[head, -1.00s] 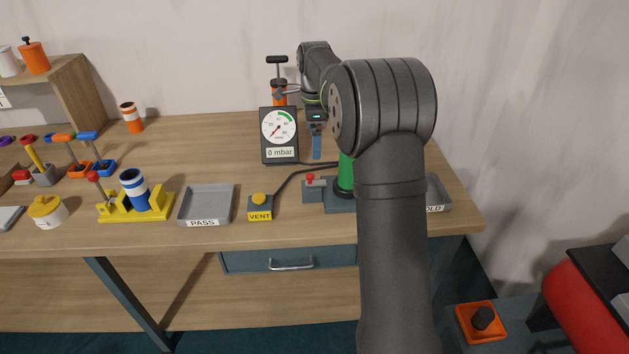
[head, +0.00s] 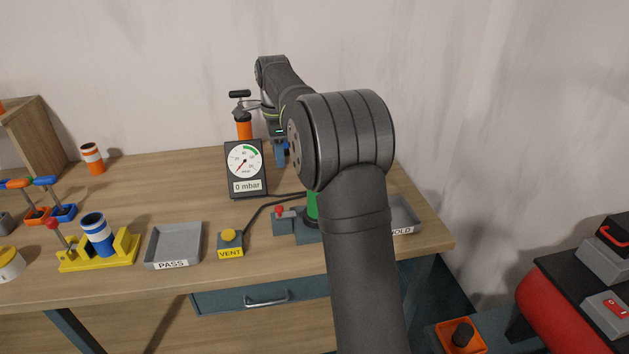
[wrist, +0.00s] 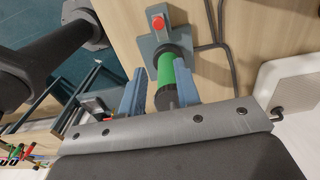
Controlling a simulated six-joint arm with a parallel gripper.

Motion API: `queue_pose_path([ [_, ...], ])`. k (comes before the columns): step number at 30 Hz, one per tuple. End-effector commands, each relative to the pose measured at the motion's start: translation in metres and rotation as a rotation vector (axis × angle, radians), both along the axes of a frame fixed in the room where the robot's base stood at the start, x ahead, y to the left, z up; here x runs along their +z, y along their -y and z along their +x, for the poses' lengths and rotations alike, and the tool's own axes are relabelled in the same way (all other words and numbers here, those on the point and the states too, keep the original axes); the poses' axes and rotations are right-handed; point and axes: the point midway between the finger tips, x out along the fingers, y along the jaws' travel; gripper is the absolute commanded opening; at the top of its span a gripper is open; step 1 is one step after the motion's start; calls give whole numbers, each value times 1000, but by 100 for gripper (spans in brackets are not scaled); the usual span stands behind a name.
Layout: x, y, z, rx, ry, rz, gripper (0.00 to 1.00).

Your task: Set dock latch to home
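The grey dock (head: 296,229) stands near the front of the bench. A red-knobbed lever (head: 279,210), which looks like the latch, sits on its left. A green cylinder (head: 312,206) stands on the dock, partly hidden behind my arm. In the wrist view, the red knob (wrist: 158,22) is beyond the fingertips and the green cylinder (wrist: 166,76) shows between the fingers. My gripper (head: 280,157) is in the air behind the dock in the head view. Its two blue fingers (wrist: 160,68) are apart in the wrist view, with no object visibly gripped.
A gauge (head: 245,168) reading 0 mbar and an orange pump (head: 243,127) stand close to my gripper's left. A cable (head: 262,207) runs to the dock. The VENT button (head: 230,243) and PASS tray (head: 174,245) lie left; the HOLD tray (head: 405,216) lies right.

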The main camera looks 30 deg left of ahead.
Motion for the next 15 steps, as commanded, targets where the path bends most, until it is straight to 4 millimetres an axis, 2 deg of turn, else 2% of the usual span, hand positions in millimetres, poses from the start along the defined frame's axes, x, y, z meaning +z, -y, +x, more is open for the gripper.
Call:
queue_pose_path([
  [1,-1,-1,-3,23,8,-3,20],
  [4,-7,-2,-10,117,46,-14,0],
  [8,-18,-4,-26,346,134,-44,0],
  [15,-40,-5,-63,907,320,-147,0],
])
